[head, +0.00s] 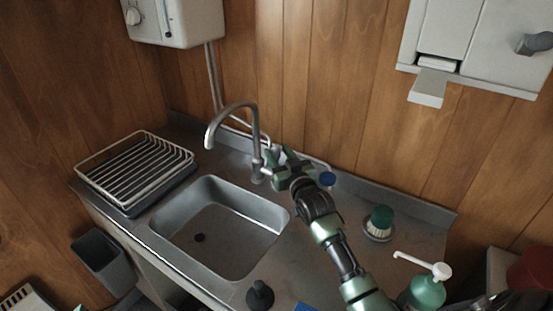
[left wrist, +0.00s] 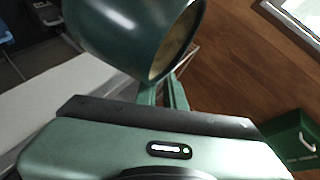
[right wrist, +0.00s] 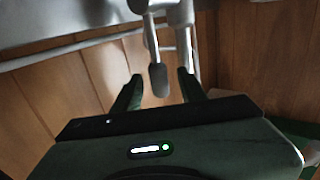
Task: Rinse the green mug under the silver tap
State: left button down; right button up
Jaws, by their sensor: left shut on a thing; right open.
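The green mug (left wrist: 125,30) is large at the top of the left wrist view, tilted, its opening toward the lower right. My left gripper (left wrist: 165,92) is shut on the mug; its exact grip is partly hidden. The mug does not show clearly in the head view. The silver tap (head: 243,107) arches over the left part of the sink, and no water shows below its spout. My right gripper (head: 279,160) is open beside the tap's base. In the right wrist view, the tap's lever (right wrist: 158,78) lies between its open fingers; contact cannot be told.
The empty steel sink (head: 240,225) has a dark drain. A dish rack (head: 135,188) stands left of it. Right of my arm are a green-topped brush (head: 380,220) and a green pump bottle (head: 428,290). A black stopper-like thing (head: 260,296) sits at the front edge.

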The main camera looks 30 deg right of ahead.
jog(key=shift+w+d+b, duration=0.1)
jog(key=shift+w+b, duration=0.2)
jog(key=shift+w, duration=0.6)
jog(key=shift+c, duration=0.3)
grip_shut()
dwell(0.6)
